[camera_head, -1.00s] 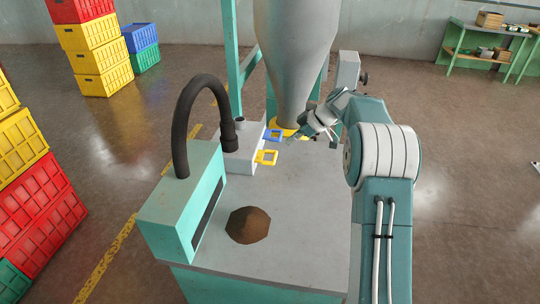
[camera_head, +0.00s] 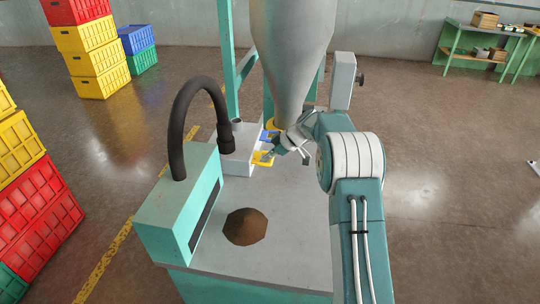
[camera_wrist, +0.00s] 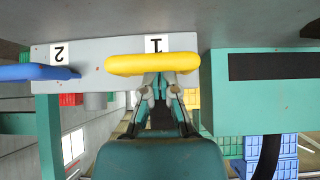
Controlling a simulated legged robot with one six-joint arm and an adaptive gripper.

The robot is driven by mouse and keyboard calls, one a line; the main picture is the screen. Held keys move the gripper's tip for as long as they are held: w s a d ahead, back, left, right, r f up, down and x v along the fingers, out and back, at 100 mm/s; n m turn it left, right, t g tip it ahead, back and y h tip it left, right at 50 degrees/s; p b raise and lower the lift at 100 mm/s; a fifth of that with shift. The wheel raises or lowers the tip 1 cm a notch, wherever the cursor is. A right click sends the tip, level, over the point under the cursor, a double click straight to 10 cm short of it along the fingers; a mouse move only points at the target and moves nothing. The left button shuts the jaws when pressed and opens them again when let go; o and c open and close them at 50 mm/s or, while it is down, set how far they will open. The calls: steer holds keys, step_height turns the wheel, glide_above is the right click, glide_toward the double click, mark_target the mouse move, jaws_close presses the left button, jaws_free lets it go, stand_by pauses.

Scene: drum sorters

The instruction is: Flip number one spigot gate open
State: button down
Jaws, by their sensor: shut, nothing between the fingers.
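The yellow gate handle (camera_head: 261,159) of spigot number one sticks out from the pale grey spigot box (camera_head: 240,160). In the wrist view the yellow handle (camera_wrist: 152,64) lies across the box under the label "1". My gripper (camera_head: 273,153) is beside this handle in the head view. In the wrist view my gripper (camera_wrist: 159,88) is shut, with its fingertips right at the handle's edge and nothing held. I cannot tell whether they touch it. The blue handle (camera_wrist: 35,72), near label "2", is to the left; in the head view it (camera_head: 268,136) is partly hidden.
A brown pile (camera_head: 245,227) lies on the grey tabletop (camera_head: 285,240), whose front area is otherwise clear.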

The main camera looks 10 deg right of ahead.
steer(key=d, duration=0.1)
steer(key=s+d, duration=0.1)
steer(key=d, duration=0.1)
steer(key=s+d, duration=0.1)
steer(key=d, duration=0.1)
steer(key=shift+s+d, duration=0.1)
steer(key=shift+d, duration=0.05)
